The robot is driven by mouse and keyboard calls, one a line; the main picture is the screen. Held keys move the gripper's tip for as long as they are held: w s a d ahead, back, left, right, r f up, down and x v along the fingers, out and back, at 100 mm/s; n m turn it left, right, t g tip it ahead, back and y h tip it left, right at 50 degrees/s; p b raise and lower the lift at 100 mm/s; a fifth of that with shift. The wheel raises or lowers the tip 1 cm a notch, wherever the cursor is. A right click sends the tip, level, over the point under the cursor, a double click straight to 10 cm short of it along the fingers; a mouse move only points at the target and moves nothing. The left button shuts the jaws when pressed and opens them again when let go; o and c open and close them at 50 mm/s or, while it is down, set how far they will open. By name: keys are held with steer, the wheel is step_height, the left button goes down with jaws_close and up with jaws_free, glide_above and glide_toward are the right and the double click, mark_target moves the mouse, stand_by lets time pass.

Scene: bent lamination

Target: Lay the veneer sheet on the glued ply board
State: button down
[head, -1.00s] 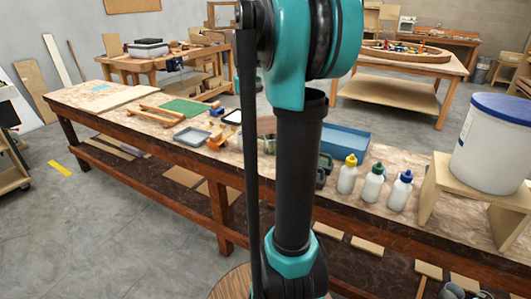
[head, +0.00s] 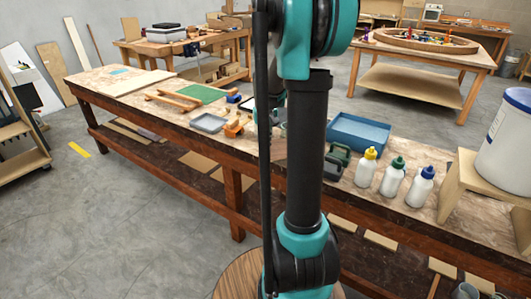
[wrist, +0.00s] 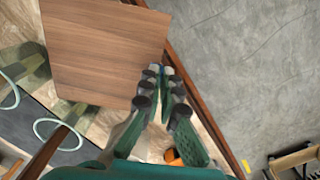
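A brown wood-grained sheet, apparently the veneer sheet (wrist: 100,50), fills the upper left of the wrist view, in front of the bench top and its edge. My gripper (wrist: 162,74) is at the sheet's right edge. Its fingertips are close together there and appear shut on the sheet; the exact contact is hard to see. In the head view my own arm hides the gripper and most or all of the sheet. A pale flat board (head: 134,84) lies at the bench's far left end. I cannot tell whether it is the glued ply board.
The long bench (head: 175,118) holds a grey tray (head: 208,123), an orange tool (head: 234,128), a green mat (head: 202,93), a blue tray (head: 358,132), green clamps (head: 335,165) and white bottles (head: 392,178). A white bucket (head: 507,140) stands at right.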

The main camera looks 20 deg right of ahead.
steer(key=shift+f, duration=1.85)
steer(key=shift+f, duration=0.1)
steer(key=c, duration=1.7)
jaws_free()
